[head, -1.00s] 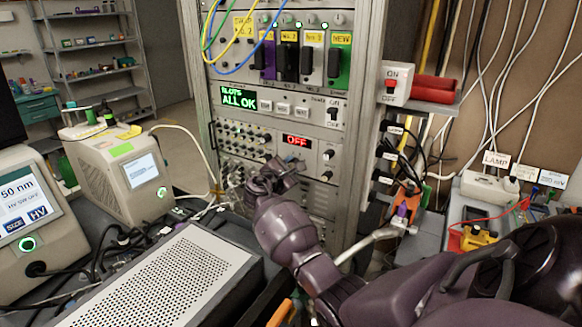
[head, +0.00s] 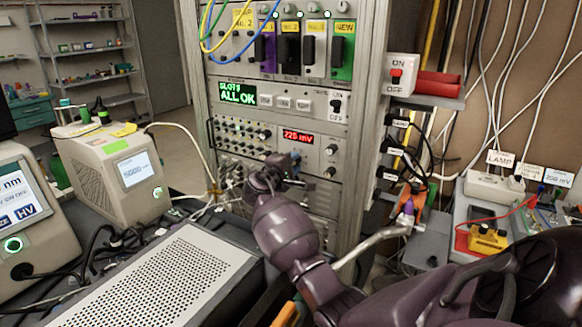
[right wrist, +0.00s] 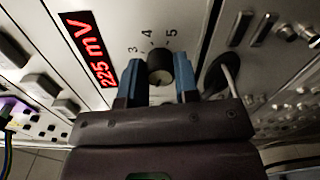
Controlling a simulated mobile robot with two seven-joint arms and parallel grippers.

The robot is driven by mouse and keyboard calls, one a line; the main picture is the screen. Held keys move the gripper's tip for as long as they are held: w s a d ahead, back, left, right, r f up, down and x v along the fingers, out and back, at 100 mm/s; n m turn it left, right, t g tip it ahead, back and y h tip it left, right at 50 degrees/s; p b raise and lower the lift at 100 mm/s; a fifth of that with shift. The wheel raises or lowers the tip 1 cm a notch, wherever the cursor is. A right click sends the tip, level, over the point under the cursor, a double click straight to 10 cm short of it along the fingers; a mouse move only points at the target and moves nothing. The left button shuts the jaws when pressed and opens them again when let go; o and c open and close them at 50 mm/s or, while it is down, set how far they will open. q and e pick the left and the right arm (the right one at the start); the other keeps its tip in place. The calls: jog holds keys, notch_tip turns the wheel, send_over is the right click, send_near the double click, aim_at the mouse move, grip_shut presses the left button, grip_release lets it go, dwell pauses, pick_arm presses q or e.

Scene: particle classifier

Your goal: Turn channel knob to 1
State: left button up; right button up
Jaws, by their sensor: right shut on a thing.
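The channel knob (right wrist: 160,68) is a small black round knob on a pale panel. In the right wrist view the printed numbers 3, 4 and 5 show around it. My right gripper (right wrist: 159,80) is shut on the knob, with a blue fingertip on each side of it. I cannot tell which number the knob points to. In the head view my right gripper (head: 268,177) is at the rack's lower panel and hides the knob. A red display (head: 298,137) above it reads 225 mV, and it also shows in the right wrist view (right wrist: 88,48). My left gripper is not in view.
The rack (head: 362,130) has small knobs and sockets close around my gripper. A perforated metal box (head: 165,280) and cables lie at the front left. A white ON/OFF switch box (head: 400,75) and hanging cables are at right.

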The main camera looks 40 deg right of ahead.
jog(key=shift+f+m, duration=0.1)
jog(key=shift+m, duration=0.2)
dwell(0.4)
jog(key=o, duration=0.9)
jog(key=shift+v, duration=5.45)
